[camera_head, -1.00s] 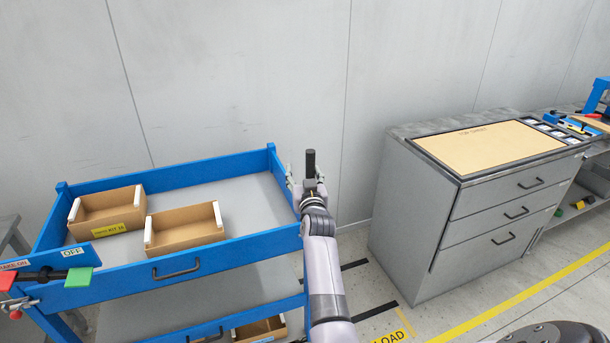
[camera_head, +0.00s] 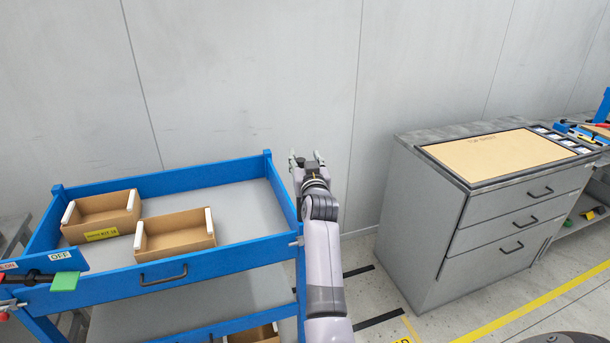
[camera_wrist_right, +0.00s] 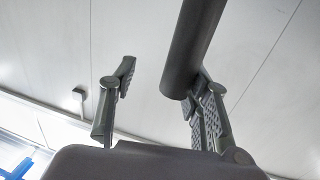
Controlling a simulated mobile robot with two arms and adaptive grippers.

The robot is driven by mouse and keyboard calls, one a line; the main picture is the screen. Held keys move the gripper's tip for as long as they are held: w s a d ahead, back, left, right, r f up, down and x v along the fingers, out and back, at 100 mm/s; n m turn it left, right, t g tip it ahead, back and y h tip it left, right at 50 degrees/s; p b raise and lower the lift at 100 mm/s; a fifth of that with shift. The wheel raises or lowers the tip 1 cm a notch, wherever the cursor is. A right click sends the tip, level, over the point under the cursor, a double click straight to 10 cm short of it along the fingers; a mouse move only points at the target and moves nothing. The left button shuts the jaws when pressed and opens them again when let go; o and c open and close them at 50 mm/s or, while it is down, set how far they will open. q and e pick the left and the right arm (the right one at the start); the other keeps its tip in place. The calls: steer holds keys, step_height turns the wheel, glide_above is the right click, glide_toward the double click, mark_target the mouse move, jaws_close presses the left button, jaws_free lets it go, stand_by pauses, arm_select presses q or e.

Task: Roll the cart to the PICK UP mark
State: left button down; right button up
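The blue cart (camera_head: 215,260) stands at the left, with a grey top shelf and a lower shelf. Its front left corner carries a plate marked OFF (camera_head: 60,256) and a partly cut-off ON label, with a dark lever and a green block (camera_head: 65,281). My right gripper (camera_head: 307,160) is just beyond the cart's right end, fingers apart. In the right wrist view its fingers (camera_wrist_right: 162,100) are spread, with a dark round bar (camera_wrist_right: 190,50) overlapping the right finger; whether they touch is unclear. My left gripper is not in view. The PICK UP mark is not in view.
Two cardboard boxes (camera_head: 101,216) (camera_head: 175,233) sit on the cart. A grey drawer cabinet (camera_head: 425,225) with a tan top mat stands right of it. Bare floor with black tape (camera_head: 378,319) lies between them; a yellow line (camera_head: 540,303) runs before the cabinet. The wall is behind.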

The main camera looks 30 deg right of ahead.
steer(key=shift+r, duration=1.55)
steer(key=shift+a+f, duration=0.1)
